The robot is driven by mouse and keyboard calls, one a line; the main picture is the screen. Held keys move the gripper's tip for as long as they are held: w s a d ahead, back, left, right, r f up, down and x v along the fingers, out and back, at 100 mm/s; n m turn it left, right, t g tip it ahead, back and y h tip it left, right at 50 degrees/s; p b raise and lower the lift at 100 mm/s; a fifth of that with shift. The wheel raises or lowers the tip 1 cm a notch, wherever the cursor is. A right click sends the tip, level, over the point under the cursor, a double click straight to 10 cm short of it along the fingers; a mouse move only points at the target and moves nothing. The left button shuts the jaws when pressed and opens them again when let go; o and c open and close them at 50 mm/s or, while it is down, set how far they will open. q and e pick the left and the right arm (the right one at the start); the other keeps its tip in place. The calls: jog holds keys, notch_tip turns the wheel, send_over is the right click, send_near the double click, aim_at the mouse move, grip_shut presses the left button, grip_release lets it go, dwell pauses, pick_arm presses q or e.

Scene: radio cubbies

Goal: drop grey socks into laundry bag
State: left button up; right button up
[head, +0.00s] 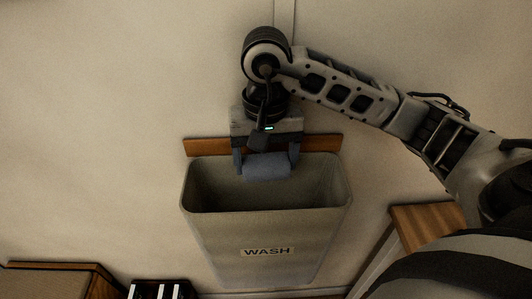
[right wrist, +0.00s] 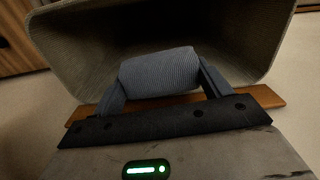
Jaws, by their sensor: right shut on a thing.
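The grey socks (head: 267,167) are a rolled, ribbed blue-grey bundle. My right gripper (head: 266,163) is shut on them, with one finger at each end of the roll. In the right wrist view the socks (right wrist: 159,72) sit between the two fingers, in front of the bag's opening. The laundry bag (head: 265,240) is a tall grey bin-shaped holder marked WASH, against the wall. The socks are at its back rim, over the opening in the head view. The bag's inside looks dark and its bottom is hidden. My left gripper is not in view.
A wooden rail (head: 320,143) runs along the wall behind the bag. A wooden-topped piece of furniture (head: 425,215) stands to the right, partly behind my right arm. Another wooden box or cabinet (head: 60,268) is at the lower left, beside a dark item with white strips (head: 158,290).

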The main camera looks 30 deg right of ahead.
aim_at(266, 156)
jog(key=o, duration=0.8)
jog(key=shift+o, duration=1)
jog(key=shift+r, duration=0.2)
pick_arm(q)
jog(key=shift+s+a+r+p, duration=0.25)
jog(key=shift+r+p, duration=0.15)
jog(key=shift+p, duration=1)
pick_arm(e)
notch_tip(266, 156, up, 16)
jog(key=shift+f, duration=0.2)
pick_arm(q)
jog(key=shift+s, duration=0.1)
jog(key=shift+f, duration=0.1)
